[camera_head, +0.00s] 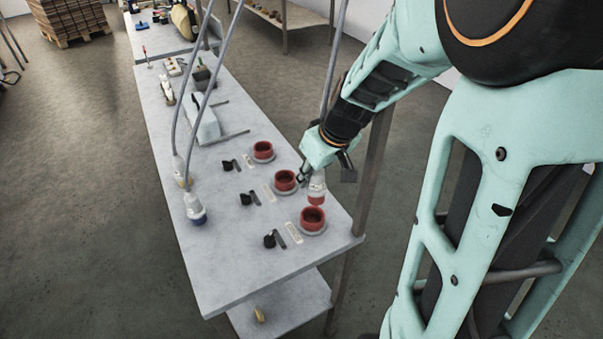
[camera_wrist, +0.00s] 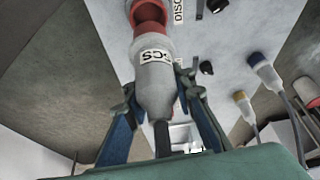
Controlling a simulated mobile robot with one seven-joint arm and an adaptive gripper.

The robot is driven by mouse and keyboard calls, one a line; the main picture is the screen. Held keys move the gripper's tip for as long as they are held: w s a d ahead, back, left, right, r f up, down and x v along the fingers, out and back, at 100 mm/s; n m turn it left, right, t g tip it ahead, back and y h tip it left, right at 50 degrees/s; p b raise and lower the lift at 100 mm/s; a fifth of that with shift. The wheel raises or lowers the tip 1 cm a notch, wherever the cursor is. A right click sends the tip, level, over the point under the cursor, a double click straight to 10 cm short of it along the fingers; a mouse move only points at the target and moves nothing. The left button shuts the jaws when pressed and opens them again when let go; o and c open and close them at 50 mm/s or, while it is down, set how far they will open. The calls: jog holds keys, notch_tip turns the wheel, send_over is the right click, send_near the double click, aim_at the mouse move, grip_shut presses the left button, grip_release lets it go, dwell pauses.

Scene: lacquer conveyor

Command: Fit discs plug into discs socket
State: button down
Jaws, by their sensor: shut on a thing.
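A grey-white plug (camera_wrist: 154,84) with a red front end is held in my gripper (camera_wrist: 158,88). Its label ends in "CS"; the rest is turned away. In the head view the plug (camera_head: 317,187) hangs, red end down, just above and behind the nearest red socket (camera_head: 313,219). I cannot tell whether they touch. My gripper (camera_head: 318,174) is shut on the plug's body. In the wrist view a red ring with a dark opening lies beyond the plug, beside a plate (camera_wrist: 179,11) whose visible letters read "DISC".
Two more red sockets (camera_head: 285,180) (camera_head: 263,150) line the grey table (camera_head: 225,262). Black handles (camera_head: 270,240) stand beside the sockets. A blue-ended plug (camera_head: 195,208) and a yellow-marked plug (camera_head: 179,168) with cables stand at the left edge. A post (camera_head: 371,180) rises at the right edge.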

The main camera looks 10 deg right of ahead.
jog(key=shift+w+a+f+n+y+b, duration=0.3)
jog(key=shift+w+f+n+b, duration=0.25)
jog(key=shift+n, duration=0.25)
jog(key=shift+s, duration=0.15)
jog(key=shift+f+b, duration=0.25)
jog(key=shift+b, duration=0.8)
jog(key=b, duration=0.5)
send_over(306, 211)
notch_tip(306, 211, down, 5)
jog(key=shift+r, duration=0.2)
jog(key=shift+b, duration=0.65)
dwell(0.3)
jog(key=shift+f+b, duration=1.95)
jog(key=shift+b, duration=0.15)
jog(key=c, duration=1.5)
grip_release()
jog(key=shift+c, duration=0.2)
